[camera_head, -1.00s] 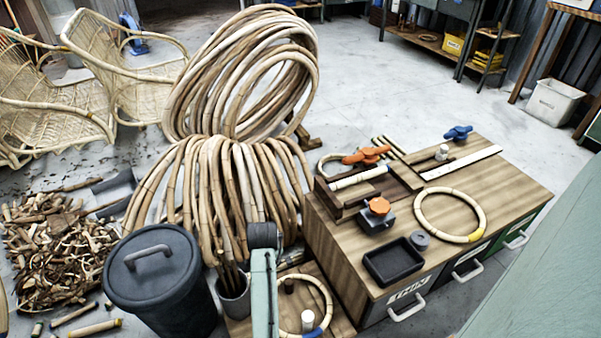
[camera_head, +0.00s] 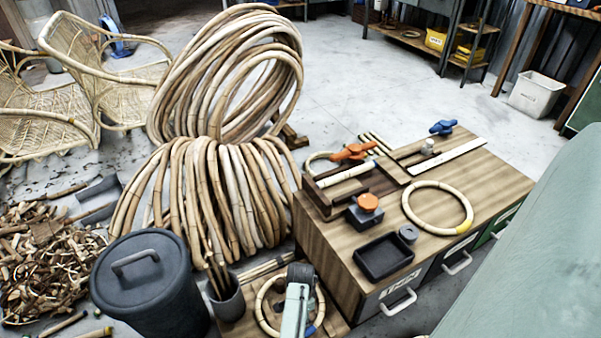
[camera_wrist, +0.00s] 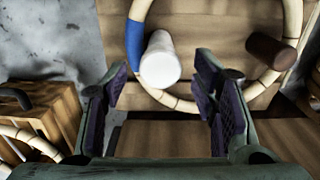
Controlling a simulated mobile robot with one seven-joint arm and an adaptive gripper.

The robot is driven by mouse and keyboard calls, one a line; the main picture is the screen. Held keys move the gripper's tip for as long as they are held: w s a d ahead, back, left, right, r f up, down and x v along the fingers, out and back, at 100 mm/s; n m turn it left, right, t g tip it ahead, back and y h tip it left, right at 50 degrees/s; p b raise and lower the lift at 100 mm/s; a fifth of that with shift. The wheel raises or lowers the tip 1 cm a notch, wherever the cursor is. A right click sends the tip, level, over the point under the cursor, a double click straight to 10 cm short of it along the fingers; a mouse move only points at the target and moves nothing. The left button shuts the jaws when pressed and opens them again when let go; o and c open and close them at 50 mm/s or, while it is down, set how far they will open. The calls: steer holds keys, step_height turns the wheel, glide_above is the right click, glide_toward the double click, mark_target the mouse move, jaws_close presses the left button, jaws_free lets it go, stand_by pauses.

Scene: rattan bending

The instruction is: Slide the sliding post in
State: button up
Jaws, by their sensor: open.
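In the wrist view, my gripper (camera_wrist: 162,72) is open, its two dark-padded fingers wide apart. A pale, whitish round post (camera_wrist: 160,60) stands on a wooden board (camera_wrist: 200,25) and shows between and beyond the fingertips, with a gap on each side. A rattan ring (camera_wrist: 262,88) with a blue band (camera_wrist: 134,44) curves around the post. A darker brown post (camera_wrist: 270,50) stands inside the ring at right. I cannot tell which post slides. In the head view, my arm covers most of the low board (camera_head: 240,325) and its posts, while the ring (camera_head: 262,305) partly shows.
A wooden bench (camera_head: 480,190) stands to the right, with a black tray (camera_head: 384,256), an orange knob (camera_head: 368,202), another ring (camera_head: 408,205) and a small post (camera_head: 428,146). A dark lidded bin (camera_head: 145,290) and a cup of sticks (camera_head: 227,300) stand to the left.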

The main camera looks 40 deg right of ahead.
steer(key=shift+f, duration=0.5)
jaws_close()
stand_by(0.4)
